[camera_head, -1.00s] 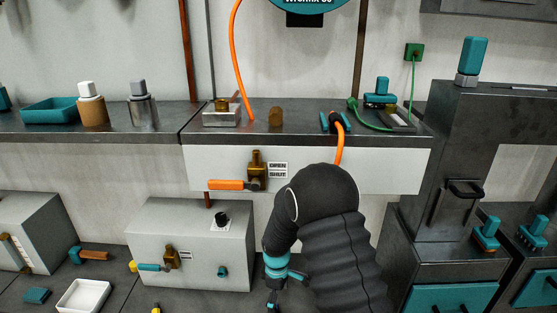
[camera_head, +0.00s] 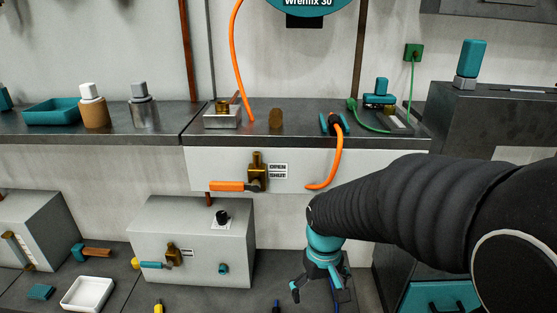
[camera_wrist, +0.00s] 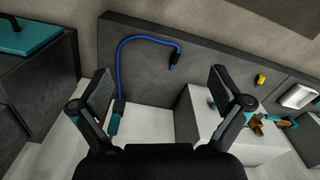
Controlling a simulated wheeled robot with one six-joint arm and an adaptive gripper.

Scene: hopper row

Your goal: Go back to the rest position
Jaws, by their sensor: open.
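My gripper (camera_head: 318,286) hangs low in front of the bench in the head view, with the dark sleeved arm reaching in from the right. In the wrist view my gripper (camera_wrist: 162,88) has its two fingers spread wide with nothing between them. Past the fingers, a blue hose (camera_wrist: 133,40) curves over a dark surface. The grey box (camera_head: 190,245) stands left of my gripper in the head view, apart from it.
An orange-handled valve (camera_head: 256,172) is on the white panel above. An orange hose (camera_head: 338,160) hangs over the shelf edge. A white tray (camera_head: 88,293) and a teal-headed hammer (camera_head: 78,252) lie at lower left. A dark cabinet (camera_head: 470,120) stands at right, partly behind my arm.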

